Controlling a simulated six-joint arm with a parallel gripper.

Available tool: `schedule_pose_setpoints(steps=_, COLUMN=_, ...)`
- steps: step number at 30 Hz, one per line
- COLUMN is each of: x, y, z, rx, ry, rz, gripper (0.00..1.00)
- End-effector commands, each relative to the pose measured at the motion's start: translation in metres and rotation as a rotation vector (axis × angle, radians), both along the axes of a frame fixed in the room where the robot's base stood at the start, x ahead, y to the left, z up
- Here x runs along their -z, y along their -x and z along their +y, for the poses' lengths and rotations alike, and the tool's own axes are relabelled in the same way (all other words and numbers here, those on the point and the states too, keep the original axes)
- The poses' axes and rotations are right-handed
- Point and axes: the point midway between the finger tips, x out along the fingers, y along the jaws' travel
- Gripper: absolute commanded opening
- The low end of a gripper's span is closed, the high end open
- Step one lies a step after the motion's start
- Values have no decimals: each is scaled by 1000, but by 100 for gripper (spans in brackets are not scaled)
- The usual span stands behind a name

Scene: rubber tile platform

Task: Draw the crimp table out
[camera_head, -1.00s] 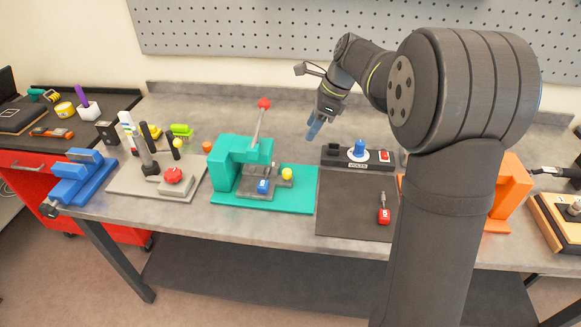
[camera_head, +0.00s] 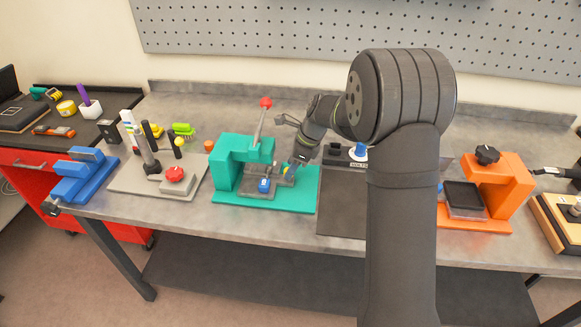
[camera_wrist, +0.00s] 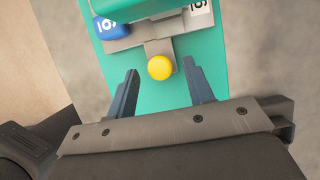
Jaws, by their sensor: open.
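The teal press (camera_head: 228,165) stands on its teal base with a red-balled lever. Its grey crimp table (camera_head: 256,194) lies low under the press arm and carries a blue labelled piece (camera_head: 264,185). The table's yellow knob (camera_wrist: 159,67) sits on a grey stem facing my gripper in the wrist view. My gripper (camera_wrist: 160,66) is open, its two blue-grey fingers on either side of the knob with gaps to both. In the head view my gripper (camera_head: 287,170) is low at the press's right side and mostly covers the knob. Contact cannot be seen.
The red-knobbed grey fixture (camera_head: 174,180) and blue vise (camera_head: 80,178) stand left. The dark mat (camera_head: 340,222) lies right of the press, partly behind my arm. The orange press (camera_head: 512,190) stands further right. The bench front edge is clear before the teal base.

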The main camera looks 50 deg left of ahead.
Motion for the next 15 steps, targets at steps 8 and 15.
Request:
schedule_pose_setpoints(steps=8, x=11, y=4, z=3, rx=-1, ry=0, rz=0, gripper=48)
schedule_pose_setpoints(steps=15, x=11, y=3, z=3, rx=-1, ry=0, rz=0, gripper=34)
